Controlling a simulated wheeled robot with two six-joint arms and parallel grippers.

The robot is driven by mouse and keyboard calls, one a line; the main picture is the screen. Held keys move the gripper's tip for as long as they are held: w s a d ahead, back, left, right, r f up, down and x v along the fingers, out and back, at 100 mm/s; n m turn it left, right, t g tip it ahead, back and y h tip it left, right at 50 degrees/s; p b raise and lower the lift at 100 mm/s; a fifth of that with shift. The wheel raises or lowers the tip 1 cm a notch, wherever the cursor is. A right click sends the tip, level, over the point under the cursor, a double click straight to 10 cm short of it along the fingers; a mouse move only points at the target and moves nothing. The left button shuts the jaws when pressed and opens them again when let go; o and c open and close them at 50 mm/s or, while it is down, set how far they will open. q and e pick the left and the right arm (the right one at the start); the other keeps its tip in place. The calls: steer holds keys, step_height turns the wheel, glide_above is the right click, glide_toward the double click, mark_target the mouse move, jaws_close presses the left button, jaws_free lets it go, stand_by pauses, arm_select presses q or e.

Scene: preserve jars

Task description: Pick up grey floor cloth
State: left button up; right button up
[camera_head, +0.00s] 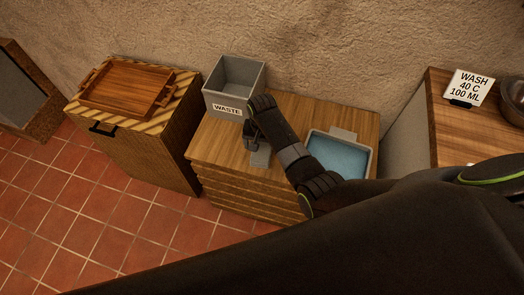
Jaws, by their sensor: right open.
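A small light grey patch (261,158) shows on the wooden cabinet top just below my right gripper; it looks like the grey floor cloth, but it is small and partly covered, so I cannot be sure. My right gripper (251,142) is open and points down over the cabinet top, close to this patch. I cannot tell whether it touches it. My right arm comes in from the right and hides part of the cabinet top. My left gripper is not in view.
A grey WASTE bin (235,84) stands behind the gripper on the wooden cabinet (215,147). A grey tub with a blue inside (341,158) is to the right. A wooden tray (126,88) lies on a striped-top cabinet at left. A WASH sign (469,87) stands on the right counter.

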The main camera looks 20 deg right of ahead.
steer(key=shift+f, duration=0.9)
